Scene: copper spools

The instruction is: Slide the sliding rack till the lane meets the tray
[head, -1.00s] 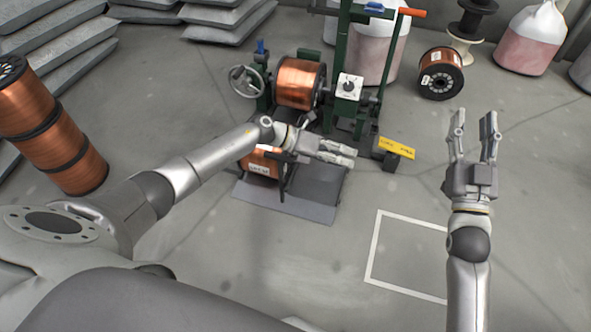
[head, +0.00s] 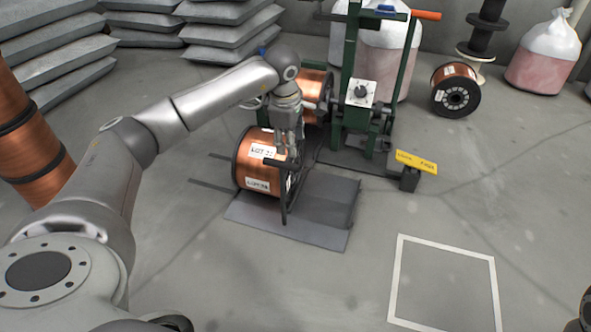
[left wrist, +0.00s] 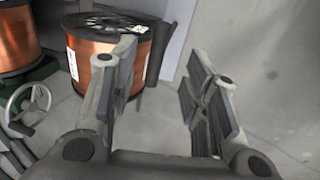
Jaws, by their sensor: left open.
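A copper spool (head: 252,160) with white lot labels lies on its side on what looks like the sliding rack, a low dark frame with bars (head: 210,186) sticking out left. A dark upright (head: 284,205) stands at its right end. A flat grey plate (head: 265,228), possibly the tray, lies in front and to the right. My left gripper (head: 292,155) points down beside the spool's right end. In the left wrist view the left gripper (left wrist: 164,62) is open, its left finger overlapping the spool (left wrist: 88,62); contact cannot be told. My right gripper is out of view.
A green stand (head: 345,75) with a white dial and another copper spool (head: 317,88) is behind. A yellow sign (head: 417,162) stands to the right. A white floor outline (head: 398,270) is at the lower right. Stacked copper spools (head: 35,150) stand at the left.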

